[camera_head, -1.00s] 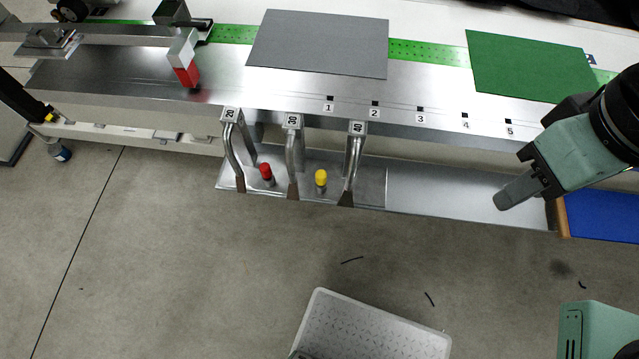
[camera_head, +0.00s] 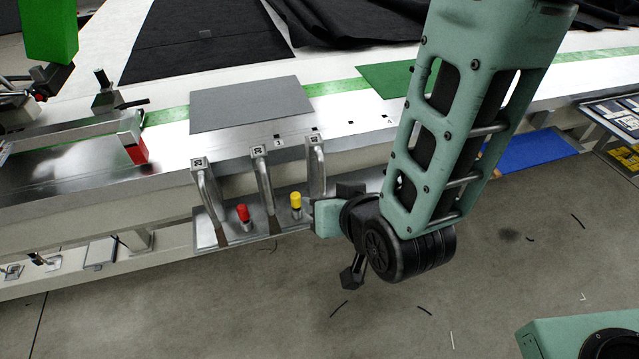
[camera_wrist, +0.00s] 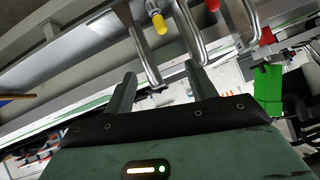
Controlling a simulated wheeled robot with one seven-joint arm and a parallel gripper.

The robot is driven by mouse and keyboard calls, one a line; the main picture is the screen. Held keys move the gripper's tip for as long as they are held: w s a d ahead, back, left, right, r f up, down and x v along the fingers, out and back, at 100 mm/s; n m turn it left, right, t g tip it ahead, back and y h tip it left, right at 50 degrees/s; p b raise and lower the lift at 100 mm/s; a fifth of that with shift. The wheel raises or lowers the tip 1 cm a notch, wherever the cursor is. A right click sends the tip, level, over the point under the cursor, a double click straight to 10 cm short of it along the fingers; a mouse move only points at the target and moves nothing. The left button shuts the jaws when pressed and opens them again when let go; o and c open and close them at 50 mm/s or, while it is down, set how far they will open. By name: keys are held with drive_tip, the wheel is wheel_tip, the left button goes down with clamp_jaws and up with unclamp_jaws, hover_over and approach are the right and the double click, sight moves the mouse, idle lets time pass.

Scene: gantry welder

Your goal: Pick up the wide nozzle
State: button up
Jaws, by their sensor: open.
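Three curved metal nozzles with flat brown tips hang in a row from the front edge of the bench. The rightmost nozzle (camera_head: 317,168) in the head view has the widest-looking tip in the earlier frame; its tip is now hidden behind my arm. It shows as the left tube (camera_wrist: 143,50) in the wrist view. The middle nozzle (camera_head: 265,185) and left nozzle (camera_head: 208,195) hang beside it. My gripper (camera_wrist: 160,70) is open and empty. In the wrist view the rightmost nozzle's bent end appears between the fingers, but I cannot tell the distance.
A yellow-capped peg (camera_head: 296,203) and red-capped peg (camera_head: 243,213) stand between the nozzles on a metal shelf (camera_head: 205,236). A grey sheet (camera_head: 250,103) and green sheet (camera_head: 385,78) lie on the bench. A red-and-grey block (camera_head: 133,140) is at left. Floor in front is clear.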

sight(319, 155)
drive_tip(key=w+t+b, duration=0.2)
drive_tip(key=w+b, duration=0.1)
drive_tip(key=w+f+t+b, duration=0.1)
drive_tip(key=w+t+b, duration=0.2)
drive_tip(key=w, duration=0.1)
drive_tip(key=w+n+t+b, duration=0.1)
drive_tip(key=w+t+b, duration=0.1)
drive_tip(key=w+b, duration=0.1)
drive_tip(key=shift+w+a+f+t+b, duration=0.15)
drive_tip(key=shift+w+f+t+b, duration=0.2)
drive_tip(key=shift+b, duration=0.25)
drive_tip(key=shift+f+p+x, duration=0.2)
drive_tip(key=shift+p+x, duration=0.55)
drive_tip(key=shift+x, duration=2.25)
drive_tip(key=shift+a, duration=0.1)
drive_tip(key=c, duration=1.2)
